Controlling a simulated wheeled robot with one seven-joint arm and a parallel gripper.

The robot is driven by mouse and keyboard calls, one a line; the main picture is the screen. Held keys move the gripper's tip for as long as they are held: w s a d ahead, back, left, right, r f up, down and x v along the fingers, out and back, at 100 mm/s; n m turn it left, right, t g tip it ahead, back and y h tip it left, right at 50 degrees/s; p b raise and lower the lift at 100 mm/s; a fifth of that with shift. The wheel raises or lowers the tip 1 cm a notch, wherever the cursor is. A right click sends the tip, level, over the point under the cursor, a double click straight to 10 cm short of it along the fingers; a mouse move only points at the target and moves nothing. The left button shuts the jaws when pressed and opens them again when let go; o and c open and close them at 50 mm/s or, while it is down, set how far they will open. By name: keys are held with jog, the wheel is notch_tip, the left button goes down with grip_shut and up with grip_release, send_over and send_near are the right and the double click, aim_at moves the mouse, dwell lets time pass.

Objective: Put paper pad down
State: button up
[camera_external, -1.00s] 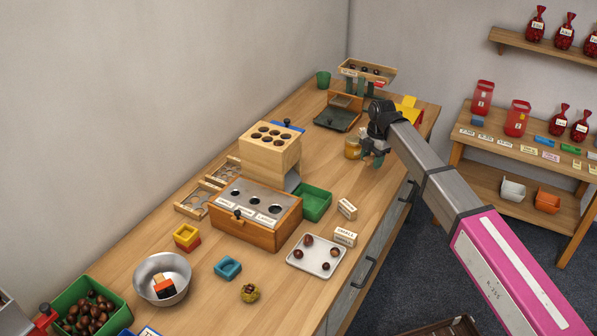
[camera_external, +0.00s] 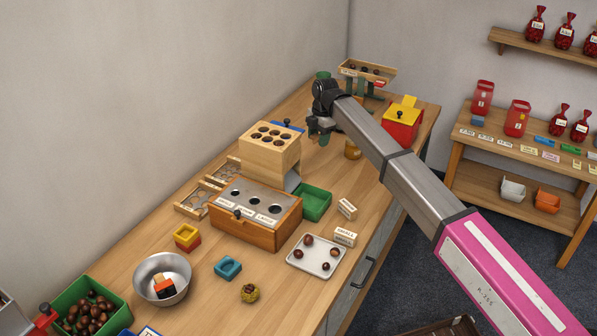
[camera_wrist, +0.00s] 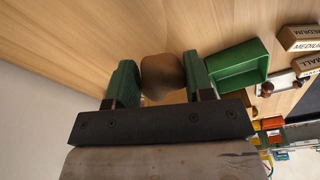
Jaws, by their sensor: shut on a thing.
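My gripper (camera_external: 319,135) is over the far part of the workbench, behind the wooden block with holes. In the wrist view its two green fingers (camera_wrist: 161,72) are shut on a brown, rounded lump, the paper pad (camera_wrist: 162,82). The pad sits between the fingers with wood beyond it. Whether it touches the bench cannot be told. In the external view the pad is too small and covered to make out.
The block with holes (camera_external: 270,151) stands close to my gripper on the near side. A honey-coloured jar (camera_external: 352,150) and a red box with yellow lid (camera_external: 402,123) are to the right. A green tray (camera_external: 314,203) lies nearer.

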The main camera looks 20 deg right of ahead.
aim_at(308, 163)
jog(key=w+f, duration=0.1)
jog(key=f, duration=0.2)
jog(key=w+a+f, duration=0.1)
jog(key=f, duration=0.2)
jog(key=w+a+f, duration=0.1)
jog(key=f, duration=0.3)
jog(key=shift+w+a+f, duration=0.1)
jog(key=shift+w+a, duration=0.05)
jog(key=shift+a, duration=0.05)
jog(key=o, duration=0.9)
jog(key=shift+f, duration=0.15)
jog(key=shift+o, duration=0.2)
notch_tip(308, 163, up, 12)
jog(key=d, duration=0.1)
jog(key=shift+w+d, duration=0.2)
